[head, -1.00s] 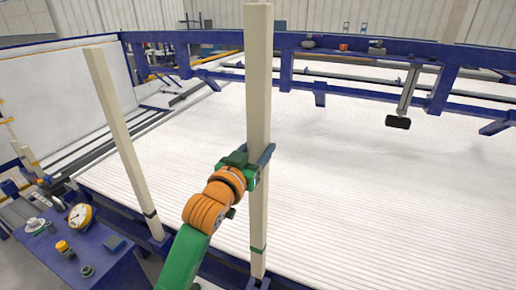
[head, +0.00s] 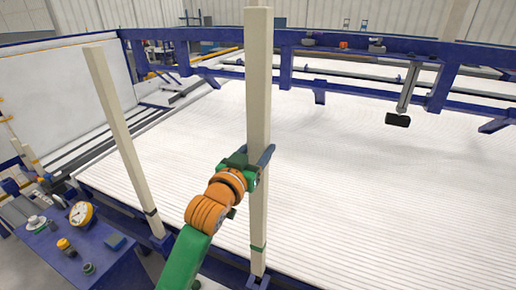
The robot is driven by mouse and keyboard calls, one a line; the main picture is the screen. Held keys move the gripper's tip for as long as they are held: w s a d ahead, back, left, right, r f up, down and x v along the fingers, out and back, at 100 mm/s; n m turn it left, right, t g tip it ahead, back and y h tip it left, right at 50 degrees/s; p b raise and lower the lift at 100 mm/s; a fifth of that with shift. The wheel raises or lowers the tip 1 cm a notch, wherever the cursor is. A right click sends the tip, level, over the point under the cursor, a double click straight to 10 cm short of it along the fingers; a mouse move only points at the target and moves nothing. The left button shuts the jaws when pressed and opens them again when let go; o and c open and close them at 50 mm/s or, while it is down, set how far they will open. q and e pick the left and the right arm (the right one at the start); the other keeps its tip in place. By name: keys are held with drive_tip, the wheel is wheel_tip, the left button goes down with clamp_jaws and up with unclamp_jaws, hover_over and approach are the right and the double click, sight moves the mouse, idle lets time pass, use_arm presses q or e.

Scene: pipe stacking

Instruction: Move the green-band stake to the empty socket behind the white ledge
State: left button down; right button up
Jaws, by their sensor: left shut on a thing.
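The green-band stake (head: 258,85) is a tall cream post, nearly upright, with a green band near its lower end. It stands at the near edge of the white ribbed bed, its foot at a blue socket (head: 257,281); I cannot tell how deep it sits. My left gripper (head: 258,165) is shut on it around mid-height. A second cream stake (head: 124,140) with a dark band stands tilted in a blue socket (head: 164,243) to the left. My right gripper is out of view. I cannot make out the empty socket or which part is the white ledge.
The white ribbed bed (head: 380,170) fills the middle and right, with a blue frame beam (head: 380,45) behind it. A blue table (head: 75,255) at lower left bears a clock (head: 81,213) and small items. A white panel (head: 65,95) stands at far left.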

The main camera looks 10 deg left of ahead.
sight(258, 199)
use_arm(q)
drive_tip(key=shift+f+b, duration=0.65)
drive_tip(key=shift+f, duration=0.4)
drive_tip(key=shift+f+b, duration=0.8)
drive_tip(key=shift+f, duration=0.35)
wheel_tip(258, 199, down, 2)
drive_tip(key=shift+f+b, duration=0.2)
drive_tip(key=shift+b, duration=0.55)
